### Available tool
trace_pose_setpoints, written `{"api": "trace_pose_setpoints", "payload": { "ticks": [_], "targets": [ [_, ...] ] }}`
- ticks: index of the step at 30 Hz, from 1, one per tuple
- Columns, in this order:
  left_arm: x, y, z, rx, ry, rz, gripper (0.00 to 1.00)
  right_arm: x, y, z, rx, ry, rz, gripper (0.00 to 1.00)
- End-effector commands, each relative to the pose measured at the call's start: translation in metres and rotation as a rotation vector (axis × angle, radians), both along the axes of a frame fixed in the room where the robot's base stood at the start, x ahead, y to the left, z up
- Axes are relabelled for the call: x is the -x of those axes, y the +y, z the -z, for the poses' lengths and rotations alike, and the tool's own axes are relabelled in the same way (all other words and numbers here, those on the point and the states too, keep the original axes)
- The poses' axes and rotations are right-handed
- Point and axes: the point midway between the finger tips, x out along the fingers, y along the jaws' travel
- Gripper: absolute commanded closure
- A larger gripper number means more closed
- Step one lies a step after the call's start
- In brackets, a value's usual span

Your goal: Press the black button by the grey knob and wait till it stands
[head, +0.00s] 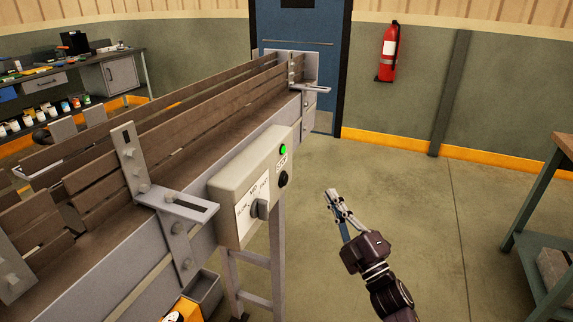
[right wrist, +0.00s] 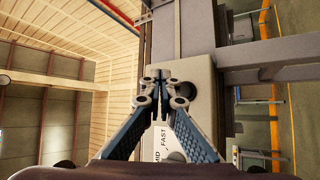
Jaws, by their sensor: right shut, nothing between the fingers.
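A grey control box (head: 228,183) is mounted on the side of the conveyor. The black button (head: 283,178) sits on its face below a STOP label and a lit green lamp (head: 283,149). The grey knob (head: 260,209) is lower left of the button, by a MID/FAST speed label. My right gripper (head: 332,194) is shut and empty, to the right of the box and apart from the button in the head view. My left gripper is not in view.
The conveyor (head: 215,115) with brown side boards runs from lower left to the back. A workbench (head: 535,205) stands at the right edge. A red extinguisher (head: 389,52) hangs on the back wall. Open floor (head: 400,200) lies right of the box.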

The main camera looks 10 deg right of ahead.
Motion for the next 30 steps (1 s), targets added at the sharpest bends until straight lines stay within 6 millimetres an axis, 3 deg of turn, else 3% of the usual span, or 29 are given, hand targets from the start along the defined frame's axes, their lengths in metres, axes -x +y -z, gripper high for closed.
{"api": "trace_pose_setpoints", "payload": {
  "ticks": [3, 6, 20, 30],
  "targets": [
    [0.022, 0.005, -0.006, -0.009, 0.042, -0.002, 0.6, -0.004, -0.003, -0.011, 0.029, -0.011, 0.005, 1.0],
    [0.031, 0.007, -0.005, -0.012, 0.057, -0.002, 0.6, -0.005, -0.004, -0.012, 0.039, -0.017, 0.006, 1.0],
    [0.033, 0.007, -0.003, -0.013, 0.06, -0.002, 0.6, -0.008, -0.001, -0.011, 0.04, -0.018, 0.006, 1.0],
    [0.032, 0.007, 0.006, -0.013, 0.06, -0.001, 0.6, -0.031, 0.034, -0.011, 0.037, -0.019, 0.006, 1.0]
  ]
}}
